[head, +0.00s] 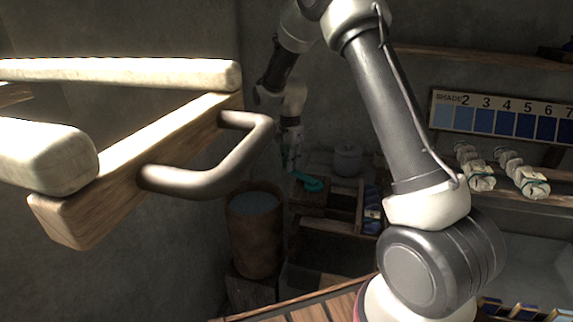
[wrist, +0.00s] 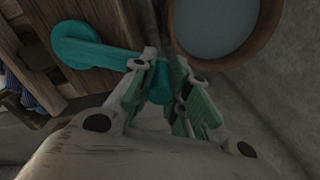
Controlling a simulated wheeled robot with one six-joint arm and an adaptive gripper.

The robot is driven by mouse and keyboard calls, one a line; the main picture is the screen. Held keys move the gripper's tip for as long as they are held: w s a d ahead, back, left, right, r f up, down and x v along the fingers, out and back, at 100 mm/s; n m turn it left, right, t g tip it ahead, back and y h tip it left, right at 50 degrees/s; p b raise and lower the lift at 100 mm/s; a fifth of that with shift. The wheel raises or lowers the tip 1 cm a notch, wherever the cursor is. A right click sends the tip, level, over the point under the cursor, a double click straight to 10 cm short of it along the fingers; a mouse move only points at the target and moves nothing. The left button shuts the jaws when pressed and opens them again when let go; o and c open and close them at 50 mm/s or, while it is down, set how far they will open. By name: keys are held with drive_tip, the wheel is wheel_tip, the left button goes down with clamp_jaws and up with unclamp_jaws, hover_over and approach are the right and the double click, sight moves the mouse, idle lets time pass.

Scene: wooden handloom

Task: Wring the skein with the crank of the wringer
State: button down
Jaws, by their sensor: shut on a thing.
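The teal crank (head: 309,183) of the wringer shows small in the head view, in the dim area beyond the arm. In the wrist view its round hub (wrist: 78,44) lies at upper left, and its arm runs right towards my fingers. My gripper (wrist: 164,68) is shut on the crank's teal grip (wrist: 160,84), with one finger on each side. In the head view my gripper (head: 291,148) is just above and left of the crank, partly in shadow. I cannot make out a skein on the wringer.
A round tub (head: 255,232) of bluish liquid stands close to the crank; its rim shows in the wrist view (wrist: 268,36). A wooden beam with a dark handle (head: 215,172) fills the near left. Tied skeins (head: 481,178) lie on the right shelf below a shade chart (head: 500,117).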

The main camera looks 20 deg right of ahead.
drive_tip(key=d, duration=0.8)
drive_tip(key=shift+w+d, duration=0.3)
drive_tip(key=shift+d, duration=0.1)
idle(0.5)
drive_tip(key=shift+s+d, duration=0.1)
drive_tip(key=shift+d, duration=0.05)
idle(2.0)
